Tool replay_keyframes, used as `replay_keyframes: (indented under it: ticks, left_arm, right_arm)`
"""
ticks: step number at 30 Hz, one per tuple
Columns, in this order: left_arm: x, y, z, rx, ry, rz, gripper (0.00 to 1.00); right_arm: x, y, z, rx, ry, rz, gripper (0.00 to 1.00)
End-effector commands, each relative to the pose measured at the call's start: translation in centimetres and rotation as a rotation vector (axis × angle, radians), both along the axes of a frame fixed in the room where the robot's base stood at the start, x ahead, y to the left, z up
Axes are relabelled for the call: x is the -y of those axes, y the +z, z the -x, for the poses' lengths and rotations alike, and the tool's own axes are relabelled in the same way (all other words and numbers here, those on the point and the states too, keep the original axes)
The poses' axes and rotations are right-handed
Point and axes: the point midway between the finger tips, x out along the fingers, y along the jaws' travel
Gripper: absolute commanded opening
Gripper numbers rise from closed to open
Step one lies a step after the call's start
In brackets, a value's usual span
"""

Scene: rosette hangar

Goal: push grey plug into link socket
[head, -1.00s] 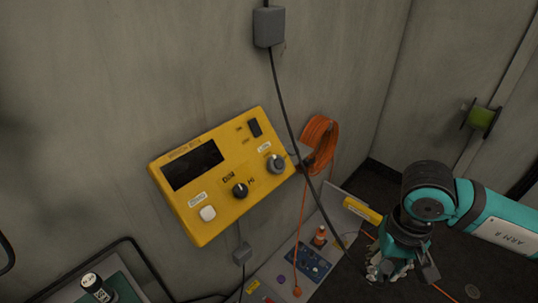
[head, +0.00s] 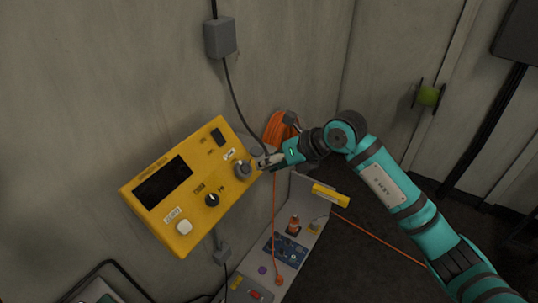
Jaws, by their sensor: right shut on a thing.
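The yellow box (head: 165,222) is on the wall left of centre, tilted in the picture. Its link socket (head: 243,169) is a round grey ring near the right edge, by a small label. My right gripper (head: 265,161) is at the box's right edge, just beside the socket, shut on the grey plug at the end of the dark cable (head: 240,105). The fingers mostly hide the plug, so I cannot tell whether its tip is in the socket or just in front. My left gripper is out of view.
A grey wall box (head: 220,38) feeds the dark cable from above. An orange hose coil (head: 277,128) hangs right behind my right gripper. A grey tray (head: 310,240) with small items is below. Open dark floor lies to the right.

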Motion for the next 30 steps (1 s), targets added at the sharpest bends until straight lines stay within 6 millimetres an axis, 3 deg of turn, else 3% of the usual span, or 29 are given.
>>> replay_keyframes:
  ticks: [12,21,30]
  left_arm:
    - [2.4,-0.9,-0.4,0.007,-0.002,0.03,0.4]
    - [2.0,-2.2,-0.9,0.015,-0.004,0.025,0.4]
    - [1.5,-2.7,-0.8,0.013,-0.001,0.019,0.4]
  right_arm:
    - [-1.3,-1.3,-1.6,0.015,-0.088,-0.025,0.0]
    - [-2.9,-3.2,-2.7,0.015,-0.086,-0.022,0.0]
    - [-3.6,-3.8,-3.3,0.016,-0.087,-0.021,0.0]
